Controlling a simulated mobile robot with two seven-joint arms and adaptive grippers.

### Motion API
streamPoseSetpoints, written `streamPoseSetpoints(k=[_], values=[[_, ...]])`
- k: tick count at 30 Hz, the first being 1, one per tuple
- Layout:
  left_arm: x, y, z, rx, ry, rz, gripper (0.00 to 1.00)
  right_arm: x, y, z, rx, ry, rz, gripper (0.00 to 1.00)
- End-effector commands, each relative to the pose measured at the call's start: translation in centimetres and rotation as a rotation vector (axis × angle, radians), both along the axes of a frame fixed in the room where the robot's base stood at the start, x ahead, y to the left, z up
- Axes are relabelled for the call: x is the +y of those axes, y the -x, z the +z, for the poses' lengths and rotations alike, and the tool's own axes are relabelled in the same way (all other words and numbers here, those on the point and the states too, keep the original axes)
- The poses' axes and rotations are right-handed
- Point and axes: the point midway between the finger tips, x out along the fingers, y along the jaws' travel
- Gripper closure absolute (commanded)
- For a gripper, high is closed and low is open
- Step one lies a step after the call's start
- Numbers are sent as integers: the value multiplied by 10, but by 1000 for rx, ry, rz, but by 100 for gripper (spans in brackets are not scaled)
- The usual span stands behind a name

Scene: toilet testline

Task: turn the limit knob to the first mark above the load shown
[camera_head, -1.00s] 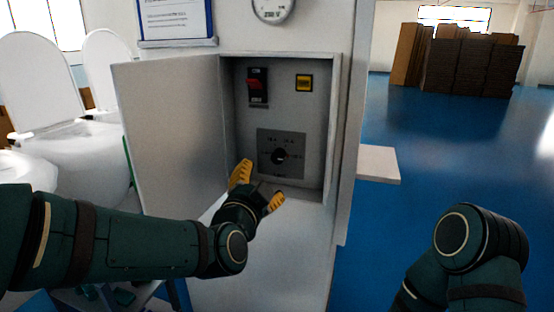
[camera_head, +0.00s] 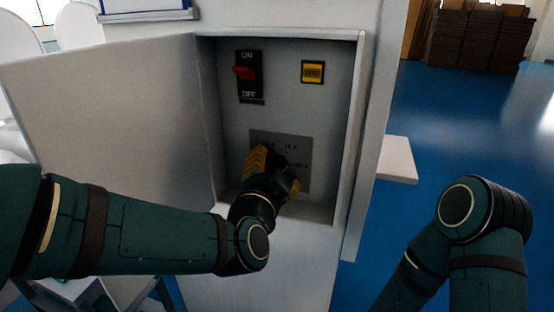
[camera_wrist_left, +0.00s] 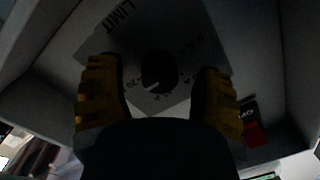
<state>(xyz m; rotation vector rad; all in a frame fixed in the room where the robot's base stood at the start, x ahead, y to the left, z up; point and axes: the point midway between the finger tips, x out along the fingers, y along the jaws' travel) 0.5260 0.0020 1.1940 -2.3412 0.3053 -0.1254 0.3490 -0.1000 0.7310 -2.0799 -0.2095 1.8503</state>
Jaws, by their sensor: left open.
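The limit knob (camera_wrist_left: 159,70) is a dark round knob on a grey plate marked LIMIT with amp marks around it. In the head view the grey plate (camera_head: 300,146) sits low in the open cabinet, and my gripper partly covers the knob. My left gripper (camera_head: 276,176) is inside the cabinet in front of the plate. In the left wrist view its yellow fingers (camera_wrist_left: 158,95) stand open, one on each side of the knob, with gaps between. A light pointer line shows on the knob; most numbers are too dark to read. No load reading is legible. My right gripper is out of view.
The cabinet door (camera_head: 120,115) stands open to the left. Open blue floor lies to the right.

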Motion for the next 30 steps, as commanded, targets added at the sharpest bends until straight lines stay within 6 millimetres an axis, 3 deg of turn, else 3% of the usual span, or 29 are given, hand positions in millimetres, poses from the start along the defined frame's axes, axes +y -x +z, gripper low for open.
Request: streamPoseSetpoints(k=[11, 12, 17, 18, 30], values=[[0, 1, 0, 1, 0, 1, 34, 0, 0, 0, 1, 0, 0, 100], [0, 1, 0, 1, 0, 1, 39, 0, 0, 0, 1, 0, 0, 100], [-1, 1, 0, 1, 0, 1, 95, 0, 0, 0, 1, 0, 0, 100], [0, 1, 0, 1, 0, 1, 100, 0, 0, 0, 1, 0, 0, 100], [0, 1, -1, 10, 25, 1, 100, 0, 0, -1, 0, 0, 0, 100]])
